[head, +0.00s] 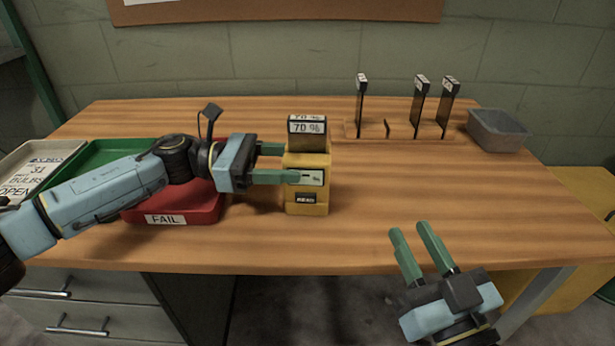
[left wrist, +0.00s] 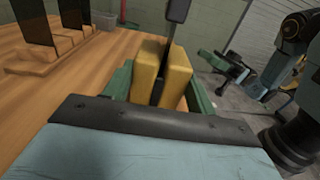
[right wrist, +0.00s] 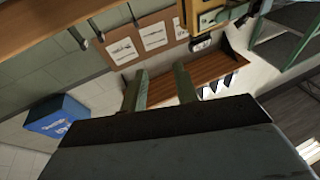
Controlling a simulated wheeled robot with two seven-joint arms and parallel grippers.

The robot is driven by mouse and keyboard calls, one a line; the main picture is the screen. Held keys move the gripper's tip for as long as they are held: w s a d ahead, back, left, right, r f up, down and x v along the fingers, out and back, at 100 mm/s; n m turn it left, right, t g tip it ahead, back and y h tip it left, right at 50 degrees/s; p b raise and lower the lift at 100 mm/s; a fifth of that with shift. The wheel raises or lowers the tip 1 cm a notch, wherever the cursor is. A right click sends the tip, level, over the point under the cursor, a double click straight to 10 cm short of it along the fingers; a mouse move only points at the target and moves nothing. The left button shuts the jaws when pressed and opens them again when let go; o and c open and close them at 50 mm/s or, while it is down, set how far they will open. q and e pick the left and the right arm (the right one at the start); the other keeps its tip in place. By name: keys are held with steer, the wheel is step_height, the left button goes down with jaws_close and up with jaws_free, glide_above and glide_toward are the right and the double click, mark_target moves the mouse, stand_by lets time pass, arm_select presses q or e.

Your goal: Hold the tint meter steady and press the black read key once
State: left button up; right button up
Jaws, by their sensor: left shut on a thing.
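The yellow tint meter (head: 307,165) stands upright on the wooden table, and a dark sample labelled 70 % (head: 307,127) sits in its top slot. Its front has a small display (head: 313,177) and, low down, the black read key (head: 306,198). My left gripper (head: 288,163) is shut on the tint meter from the left; in the left wrist view its green fingers flank the yellow body (left wrist: 147,70). My right gripper (head: 407,232) is open and empty, in front of the table edge, right of the meter and apart from it.
A red FAIL tray (head: 205,207) lies beneath my left arm, with a green tray (head: 95,158) and a pale tray (head: 30,160) further left. A wooden rack (head: 400,131) with several dark samples and a grey bin (head: 497,130) stand at back right. The table right of the meter is clear.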

jaws_close()
stand_by(1.4)
